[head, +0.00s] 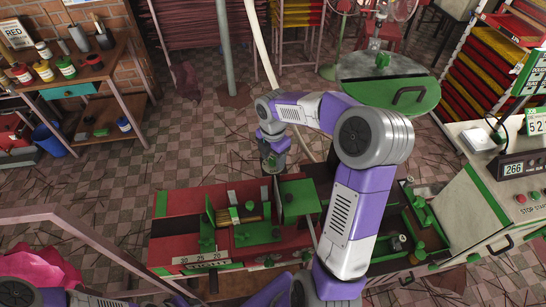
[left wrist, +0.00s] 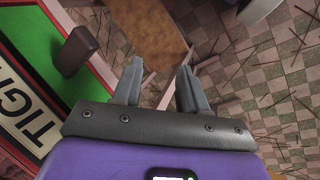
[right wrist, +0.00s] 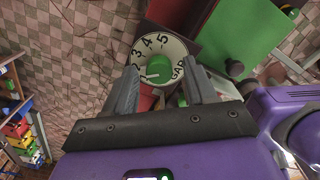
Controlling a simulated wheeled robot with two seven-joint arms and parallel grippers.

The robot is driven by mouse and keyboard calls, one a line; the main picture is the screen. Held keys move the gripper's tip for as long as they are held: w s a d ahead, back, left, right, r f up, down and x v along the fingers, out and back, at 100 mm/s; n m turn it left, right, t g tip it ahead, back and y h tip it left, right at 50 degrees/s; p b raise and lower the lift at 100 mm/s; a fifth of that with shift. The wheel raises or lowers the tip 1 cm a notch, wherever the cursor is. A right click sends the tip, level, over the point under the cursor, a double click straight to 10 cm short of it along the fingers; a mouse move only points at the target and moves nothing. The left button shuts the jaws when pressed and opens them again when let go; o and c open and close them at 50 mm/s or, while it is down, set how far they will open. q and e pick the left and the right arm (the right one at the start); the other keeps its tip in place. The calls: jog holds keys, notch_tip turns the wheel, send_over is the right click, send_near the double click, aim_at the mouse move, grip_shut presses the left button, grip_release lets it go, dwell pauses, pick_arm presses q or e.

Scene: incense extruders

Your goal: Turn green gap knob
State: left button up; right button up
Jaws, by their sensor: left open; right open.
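The green gap knob (right wrist: 160,69) sits at the centre of a round white dial (right wrist: 150,46) marked with numbers and GAP, in the right wrist view. A pale mark on the knob points left, near the 1. My right gripper (right wrist: 160,84) is open, with its fingertips on either side of the knob's lower part; I cannot tell whether they touch it. In the head view my right gripper (head: 272,160) is at the far side of the red and green machine (head: 180,212), and the knob is hidden there. My left gripper (left wrist: 160,82) is open and empty beside the TIGHT panel (left wrist: 40,125).
A white control cabinet (head: 490,205) is at the right. A wooden shelf (head: 85,75) with jars is at the left. The tiled floor (head: 150,175) behind the machine is mostly free, with scattered sticks.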

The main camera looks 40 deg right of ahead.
jog(key=shift+c, duration=0.2)
grip_shut()
jog(key=shift+m, duration=0.3)
jog(key=shift+r+m+p, duration=0.1)
jog(key=shift+m+p, duration=0.35)
jog(key=shift+m, duration=0.75)
jog(key=shift+w+m, duration=0.1)
jog(key=shift+m, duration=1.8)
jog(key=shift+p, duration=0.3)
jog(key=shift+o, duration=0.2)
grip_release()
